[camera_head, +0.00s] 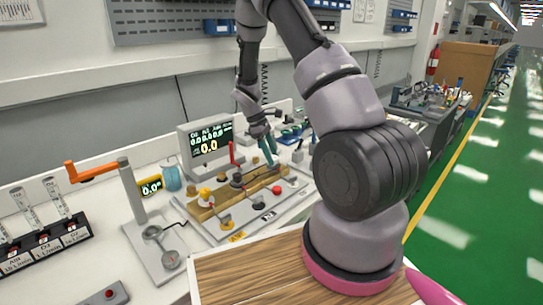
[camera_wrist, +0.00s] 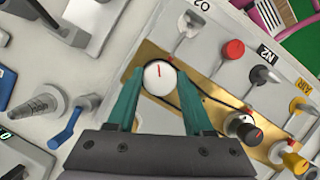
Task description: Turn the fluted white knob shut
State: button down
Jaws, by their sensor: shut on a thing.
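The white knob (camera_wrist: 159,75) sits at the edge of the brass block (camera_wrist: 205,100) in the wrist view, with a short red line on its face. My gripper (camera_wrist: 158,78) has its two green fingers shut on either side of the knob. Fluting on the knob's sides cannot be made out. In the head view my gripper (camera_head: 269,150) reaches down to the far right end of the brass block (camera_head: 230,192), and the knob is not clearly visible there.
A black knob (camera_wrist: 243,127), red cap (camera_wrist: 233,49) and yellow cap (camera_wrist: 295,164) stand to the right in the wrist view. A blue-handled lever (camera_wrist: 66,128) is at left. In the head view a display (camera_head: 209,143) stands behind the panel and an orange-handled crank (camera_head: 95,171) at left.

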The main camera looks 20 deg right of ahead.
jog(key=m+y, duration=0.1)
jog(key=m, duration=0.2)
jog(key=shift+w+d+m+g, duration=0.1)
jog(key=shift+m+g, duration=0.3)
jog(key=shift+m+g+y, duration=0.3)
jog(key=shift+m+y, duration=0.5)
jog(key=shift+m, duration=1.1)
jog(key=shift+c, duration=1.5)
grip_release()
jog(key=v, duration=1)
jog(key=shift+w+r, duration=0.2)
jog(key=shift+r, duration=0.2)
jog(key=shift+s+d, duration=0.1)
